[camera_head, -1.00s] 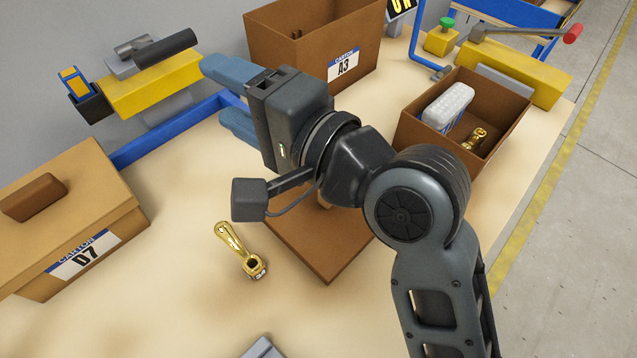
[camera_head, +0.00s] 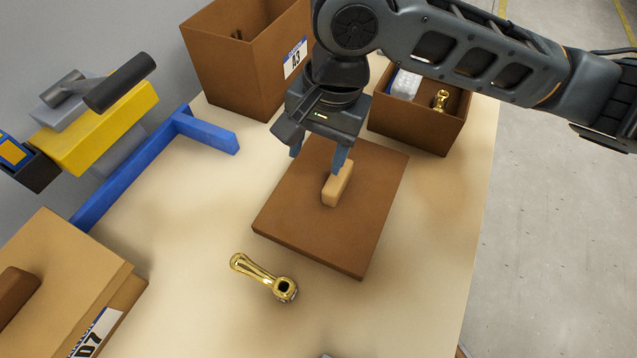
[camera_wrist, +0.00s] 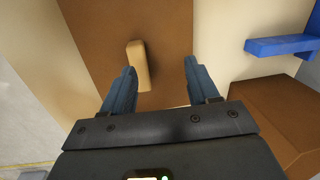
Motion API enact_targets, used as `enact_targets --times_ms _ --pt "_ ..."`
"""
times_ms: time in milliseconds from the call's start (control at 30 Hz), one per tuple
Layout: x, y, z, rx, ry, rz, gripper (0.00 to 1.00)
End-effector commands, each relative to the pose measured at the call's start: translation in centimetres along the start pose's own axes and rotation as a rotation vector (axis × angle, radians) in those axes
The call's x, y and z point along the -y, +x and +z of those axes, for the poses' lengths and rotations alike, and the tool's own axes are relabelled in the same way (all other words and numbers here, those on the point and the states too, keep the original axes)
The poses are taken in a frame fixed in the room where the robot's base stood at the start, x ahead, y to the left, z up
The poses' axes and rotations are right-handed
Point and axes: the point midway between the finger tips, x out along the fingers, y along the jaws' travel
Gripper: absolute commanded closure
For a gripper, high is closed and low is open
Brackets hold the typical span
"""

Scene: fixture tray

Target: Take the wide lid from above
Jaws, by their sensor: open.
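The wide lid (camera_head: 300,215) is a flat brown panel lying on the pale table, with a light wooden block handle (camera_head: 337,185) standing on its top. My gripper (camera_head: 318,160) is above the lid's far part, pointing down, with its blue fingers apart and nothing between them. In the head view the right finger is close to the handle's far end; I cannot tell if they touch.
A gold fitting (camera_head: 262,277) lies on the table in front of the lid. Tall carton A3 (camera_head: 235,70) stands behind, an open box (camera_head: 415,125) with a white item and gold part at back right. Carton D7 (camera_head: 70,265) and a blue bar (camera_head: 130,170) are at left.

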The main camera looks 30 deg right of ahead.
Motion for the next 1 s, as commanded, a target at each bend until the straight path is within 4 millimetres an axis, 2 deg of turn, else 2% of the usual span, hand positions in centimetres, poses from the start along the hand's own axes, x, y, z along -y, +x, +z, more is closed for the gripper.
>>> enact_targets --times_ms 33,100,200,567,800,1000 --pt "-1.3 0.0 -1.2 -0.029 0.025 0.048 0.40" --pt "-2.6 0.0 -2.2 -0.051 0.052 0.095 0.40" --pt "-3.5 0.2 -2.8 -0.066 0.071 0.128 0.40" --pt "-4.1 3.5 -3.0 -0.069 0.073 0.133 0.40" --pt "-4.6 6.8 -3.0 -0.068 0.072 0.130 0.40" --pt "-4.7 7.7 -3.1 -0.068 0.072 0.128 0.40"
